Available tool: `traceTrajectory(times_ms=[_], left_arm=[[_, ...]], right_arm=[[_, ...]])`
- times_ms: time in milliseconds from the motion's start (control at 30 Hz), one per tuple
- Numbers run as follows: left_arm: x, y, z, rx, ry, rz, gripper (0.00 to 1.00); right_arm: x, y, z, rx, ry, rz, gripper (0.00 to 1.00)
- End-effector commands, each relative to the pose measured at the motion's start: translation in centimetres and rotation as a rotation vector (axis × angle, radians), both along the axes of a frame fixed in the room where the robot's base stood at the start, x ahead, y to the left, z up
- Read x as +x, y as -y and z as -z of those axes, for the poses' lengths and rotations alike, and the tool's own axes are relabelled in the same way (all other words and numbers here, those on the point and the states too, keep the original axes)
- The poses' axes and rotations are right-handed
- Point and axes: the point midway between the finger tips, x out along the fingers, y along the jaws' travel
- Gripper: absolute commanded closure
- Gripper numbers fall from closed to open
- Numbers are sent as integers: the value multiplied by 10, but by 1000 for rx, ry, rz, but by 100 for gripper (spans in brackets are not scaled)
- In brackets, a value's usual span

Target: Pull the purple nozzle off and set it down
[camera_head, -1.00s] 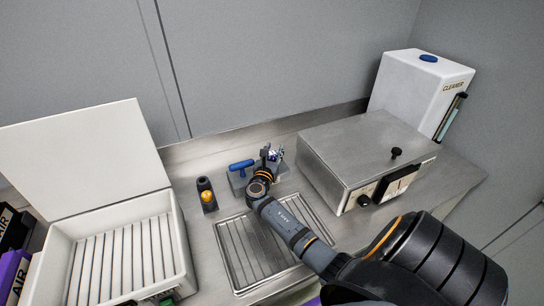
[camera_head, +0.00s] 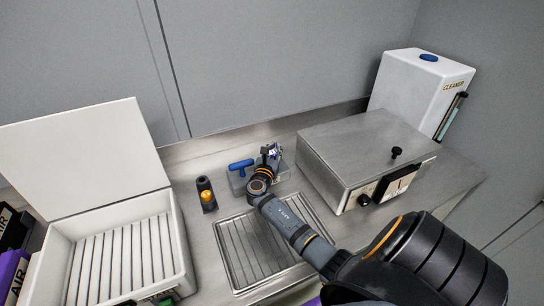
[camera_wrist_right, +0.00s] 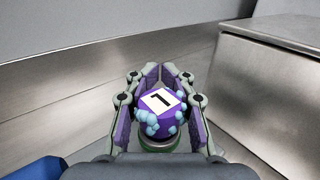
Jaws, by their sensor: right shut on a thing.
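The purple nozzle (camera_wrist_right: 160,122) shows in the right wrist view, with a white label marked 1 and light-blue blobs on its sides. My right gripper (camera_wrist_right: 160,78) is shut on it, one finger on each side. A greenish-grey round piece (camera_wrist_right: 158,143) shows just below the nozzle; I cannot tell whether they are still joined. My left gripper is not in view.
A metal box (camera_head: 350,140) is close on the right. A ribbed tray (camera_head: 228,240) lies in front; an open white bin (camera_head: 185,240) is at left.

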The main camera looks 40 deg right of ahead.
Motion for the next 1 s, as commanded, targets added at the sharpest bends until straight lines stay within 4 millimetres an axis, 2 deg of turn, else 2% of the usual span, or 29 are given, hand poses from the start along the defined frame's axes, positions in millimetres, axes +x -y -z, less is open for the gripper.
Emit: traceTrajectory(times_ms=[100, 467, 1000], left_arm=[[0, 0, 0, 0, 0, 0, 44], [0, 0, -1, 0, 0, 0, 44], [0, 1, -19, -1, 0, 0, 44]], right_arm=[[-1, 0, 2, 2, -2, 0, 100], [-1, -1, 2, 3, -3, 0, 100], [0, 0, -18, 1, -1, 0, 100]])
